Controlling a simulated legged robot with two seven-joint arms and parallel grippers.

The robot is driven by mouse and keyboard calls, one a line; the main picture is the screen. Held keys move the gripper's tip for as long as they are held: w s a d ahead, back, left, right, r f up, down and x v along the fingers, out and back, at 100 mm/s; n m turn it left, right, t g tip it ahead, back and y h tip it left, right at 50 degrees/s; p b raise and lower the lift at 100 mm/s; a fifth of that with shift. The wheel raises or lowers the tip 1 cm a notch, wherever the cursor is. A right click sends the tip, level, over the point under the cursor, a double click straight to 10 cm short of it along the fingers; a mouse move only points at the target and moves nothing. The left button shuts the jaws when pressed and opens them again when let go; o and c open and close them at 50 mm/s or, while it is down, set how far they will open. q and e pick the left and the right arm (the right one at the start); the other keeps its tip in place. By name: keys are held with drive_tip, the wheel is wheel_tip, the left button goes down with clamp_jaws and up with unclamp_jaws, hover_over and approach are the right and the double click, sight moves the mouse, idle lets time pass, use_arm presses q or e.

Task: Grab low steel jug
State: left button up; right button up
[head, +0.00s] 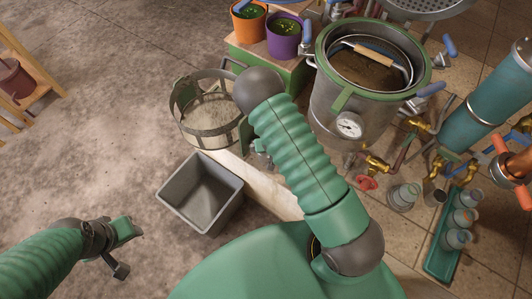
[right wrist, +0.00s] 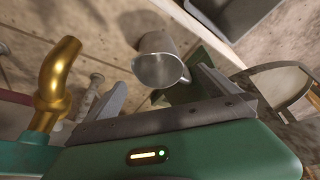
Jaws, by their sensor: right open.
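The steel jug (right wrist: 160,68) shows in the right wrist view, with its open mouth facing the camera and its handle on the right side. My right gripper (right wrist: 161,77) is open, its two fingers apart on either side of the jug in the picture. The jug appears beyond the fingertips, with nothing between the jaws. In the head view I cannot make out the jug or my right gripper; my right arm covers the middle.
A brass spout (right wrist: 57,80) stands close to the left of my right gripper. The head view shows a big steel pot (head: 325,108), a mesh basket (head: 178,112), a grey bin (head: 180,212), and a green tray (head: 440,262) with bottles.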

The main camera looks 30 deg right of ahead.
sight(264, 158)
drive_tip(key=x, duration=0.5)
drive_tip(key=shift+w+f, duration=0.2)
drive_tip(key=shift+f, duration=0.05)
drive_tip(key=shift+r, duration=0.1)
drive_tip(key=c, duration=1.5)
